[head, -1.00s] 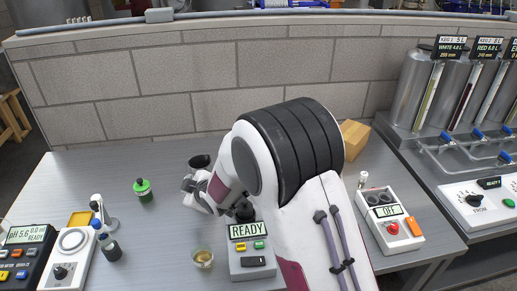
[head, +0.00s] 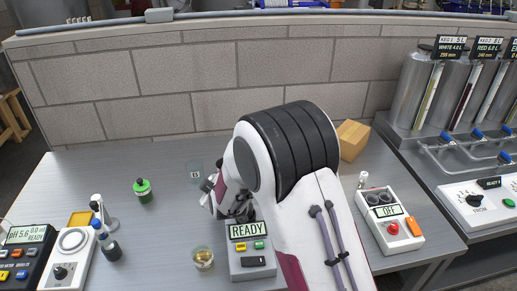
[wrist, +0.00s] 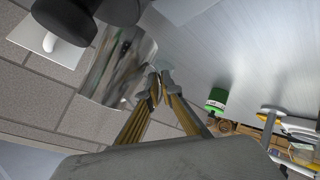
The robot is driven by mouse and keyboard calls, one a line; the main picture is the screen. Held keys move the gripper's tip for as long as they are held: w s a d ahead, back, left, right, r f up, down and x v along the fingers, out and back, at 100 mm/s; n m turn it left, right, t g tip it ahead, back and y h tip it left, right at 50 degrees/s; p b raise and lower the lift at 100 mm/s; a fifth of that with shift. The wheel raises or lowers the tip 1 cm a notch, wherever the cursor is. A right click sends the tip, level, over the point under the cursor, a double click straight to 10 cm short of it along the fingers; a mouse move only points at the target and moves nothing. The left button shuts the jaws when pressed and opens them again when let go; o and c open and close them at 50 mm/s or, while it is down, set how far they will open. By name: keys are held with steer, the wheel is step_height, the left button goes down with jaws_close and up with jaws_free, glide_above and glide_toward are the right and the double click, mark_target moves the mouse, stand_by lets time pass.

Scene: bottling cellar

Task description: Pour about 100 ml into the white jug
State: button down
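No clearly white jug can be made out.
A green-capped bottle (head: 143,190) stands left of the gripper. A device reading READY (head: 250,250) is just in front of my arm. A pH meter (head: 27,250) is at the left, a cardboard box (head: 353,139) behind, and a device reading OFF (head: 390,215) at the right.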

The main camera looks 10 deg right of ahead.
mark_target(218, 169)
steer(key=shift+d, duration=0.2)
stand_by(0.6)
steer(key=shift+w+r+y, duration=0.1)
steer(key=shift+y, duration=0.2)
steer(key=shift+w+d+r+m+g+y, duration=0.2)
steer(key=shift+d+r+g+y, duration=0.1)
steer(key=shift+r, duration=0.3)
steer(key=shift+w+d+r+m+g+y, duration=0.15)
steer(key=shift+r+g+y, duration=0.15)
steer(key=shift+r, duration=0.25)
steer(key=shift+w+d+r+m+g+y, duration=0.3)
steer(key=shift+d+r+g+y, duration=0.15)
steer(key=shift+r, duration=0.35)
steer(key=shift+w+d+r+p, duration=0.15)
steer(key=shift+r+p, duration=0.05)
steer(key=shift+r, duration=0.15)
steer(key=shift+w+d+r+p, duration=0.1)
steer(key=shift+r+p, duration=0.05)
steer(key=shift+r, duration=0.2)
steer(key=w+d+r+m+g+y, duration=0.3)
steer(key=r+y, duration=0.1)
steer(key=r, duration=0.4)
steer(key=shift+d, duration=0.4)
steer(key=shift+w+d+r+m+g+y, duration=0.15)
steer(key=shift+d+r+m+g+y, duration=0.15)
steer(key=shift+r+y, duration=0.25)
